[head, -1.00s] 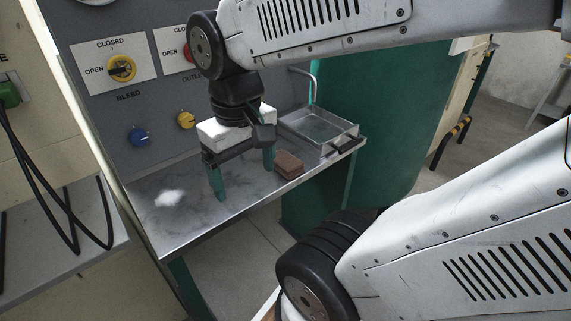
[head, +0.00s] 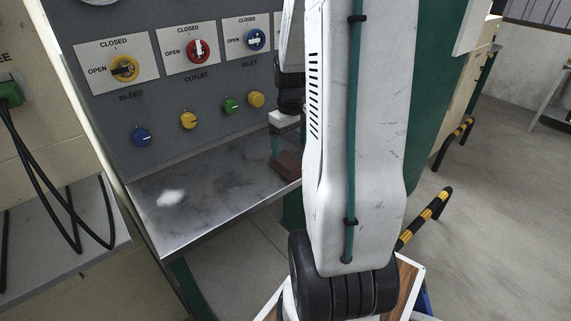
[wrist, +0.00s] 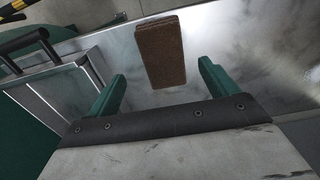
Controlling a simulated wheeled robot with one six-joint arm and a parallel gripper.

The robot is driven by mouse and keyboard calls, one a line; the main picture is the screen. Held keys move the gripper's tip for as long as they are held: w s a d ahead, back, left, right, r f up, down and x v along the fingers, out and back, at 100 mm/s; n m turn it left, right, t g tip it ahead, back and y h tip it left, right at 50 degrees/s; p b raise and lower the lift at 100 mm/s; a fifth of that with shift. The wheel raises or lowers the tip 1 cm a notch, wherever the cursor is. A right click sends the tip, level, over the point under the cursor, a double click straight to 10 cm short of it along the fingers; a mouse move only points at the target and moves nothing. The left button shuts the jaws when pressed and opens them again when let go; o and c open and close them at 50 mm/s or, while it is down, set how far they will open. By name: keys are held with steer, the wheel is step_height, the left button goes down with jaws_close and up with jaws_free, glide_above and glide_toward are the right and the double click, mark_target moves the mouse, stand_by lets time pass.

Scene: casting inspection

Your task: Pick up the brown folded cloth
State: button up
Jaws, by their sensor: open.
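The brown folded cloth (wrist: 161,52) lies on the metal shelf, seen in the wrist view just beyond and between my fingertips. It is a narrow brown block there, with its near end close to the gap between the fingers. My gripper (wrist: 160,86) is open and empty, with a green finger on each side. In the head view the cloth (head: 288,165) shows at the shelf's right part, partly hidden by my arm.
The metal shelf (head: 215,190) is bare to the left, except for a white patch. A panel with valve handles and colored knobs (head: 188,120) rises behind it.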

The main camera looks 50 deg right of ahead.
mark_target(287, 160)
steer(key=f, duration=0.6)
steer(key=shift+w+a+f, duration=0.2)
steer(key=shift+w+f, duration=0.05)
steer(key=shift+w, duration=0.1)
steer(key=c, duration=1.2)
steer(key=shift+o, duration=0.2)
steer(key=shift+r, duration=0.2)
